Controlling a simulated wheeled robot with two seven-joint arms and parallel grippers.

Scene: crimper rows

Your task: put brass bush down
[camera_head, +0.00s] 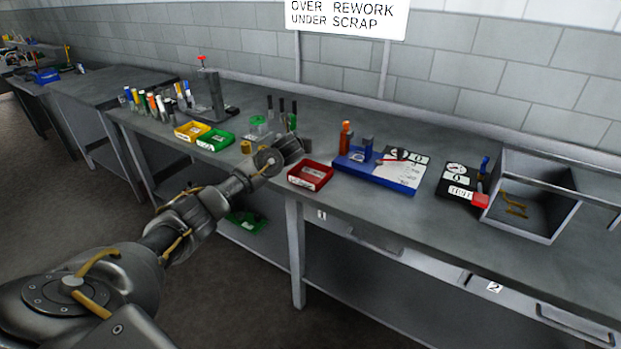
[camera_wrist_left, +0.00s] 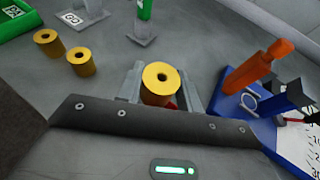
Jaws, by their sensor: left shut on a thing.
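My left gripper (camera_wrist_left: 163,88) is shut on a brass bush (camera_wrist_left: 161,80), a yellow cylinder with a dark hole in its top, held upright between the fingers. In the head view the gripper (camera_head: 290,147) is over the bench, behind the red tray, and the held bush is hidden. Two more brass bushes, one farther (camera_wrist_left: 47,42) and one nearer (camera_wrist_left: 80,62), stand on the bench to the left in the wrist view. A yellow bush (camera_head: 246,146) also shows beside my wrist in the head view. I cannot tell the held bush's height above the bench.
A red tray (camera_head: 310,175) sits at the bench's front edge. Right of it is a blue fixture (camera_head: 375,170) with an upright orange-handled tool (camera_wrist_left: 262,65). Green (camera_head: 215,140) and yellow (camera_head: 192,131) trays stand left. An open grey box (camera_head: 553,222) is far right.

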